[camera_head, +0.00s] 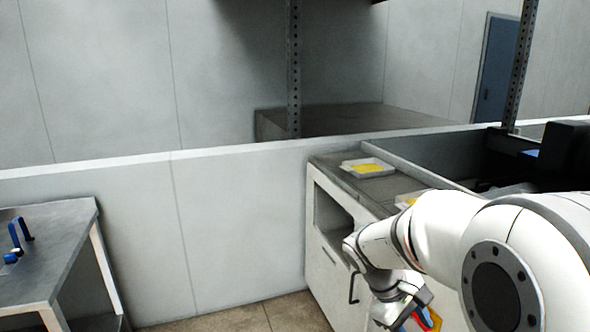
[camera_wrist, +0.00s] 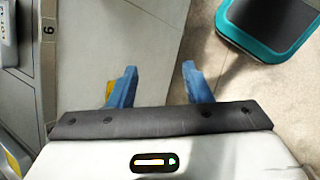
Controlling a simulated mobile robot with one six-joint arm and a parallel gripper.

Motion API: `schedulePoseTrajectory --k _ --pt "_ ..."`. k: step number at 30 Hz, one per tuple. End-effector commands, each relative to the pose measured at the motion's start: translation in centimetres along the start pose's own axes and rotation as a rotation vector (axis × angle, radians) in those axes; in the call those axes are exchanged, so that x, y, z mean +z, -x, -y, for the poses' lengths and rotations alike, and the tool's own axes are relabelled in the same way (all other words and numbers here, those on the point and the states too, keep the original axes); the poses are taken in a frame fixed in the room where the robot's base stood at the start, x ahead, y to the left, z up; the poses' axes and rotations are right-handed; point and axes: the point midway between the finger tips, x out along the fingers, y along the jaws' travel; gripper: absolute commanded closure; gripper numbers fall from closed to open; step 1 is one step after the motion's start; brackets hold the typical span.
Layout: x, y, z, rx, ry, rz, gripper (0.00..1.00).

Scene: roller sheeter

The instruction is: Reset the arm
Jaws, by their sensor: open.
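My gripper (camera_wrist: 158,80) shows in the wrist view with its two blue fingers spread apart and nothing between them. Pale cabinet surface and floor lie beyond the fingers. In the head view my white arm reaches in from the right, and my gripper (camera_head: 425,318) hangs low at the bottom edge, in front of the white counter (camera_head: 322,262). Its fingertips are partly cut off there. Something red and yellow shows beside the fingers; I cannot tell what it is.
A shallow tray with yellow content (camera_head: 367,168) sits on the counter top, and a second one is partly hidden behind my arm. A grey table (camera_head: 50,245) with a blue-handled item stands at left. A teal-edged dark object (camera_wrist: 268,25) is on the floor.

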Motion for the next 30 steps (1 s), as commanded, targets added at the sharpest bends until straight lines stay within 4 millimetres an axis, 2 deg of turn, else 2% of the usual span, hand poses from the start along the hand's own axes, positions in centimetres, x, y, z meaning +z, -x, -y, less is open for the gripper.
schedulePoseTrajectory --k 1,6,12,18,30 --pt "1.6 1.6 0.9 -0.041 -0.070 -0.060 0.55" --pt "4.7 4.7 4.7 -0.194 -0.299 -0.249 0.55" --pt "6.8 7.5 8.2 -0.347 -0.519 -0.423 0.55" --pt "7.5 8.6 9.6 -0.420 -0.620 -0.498 0.55" --pt "7.4 8.6 9.7 -0.426 -0.627 -0.503 0.55"
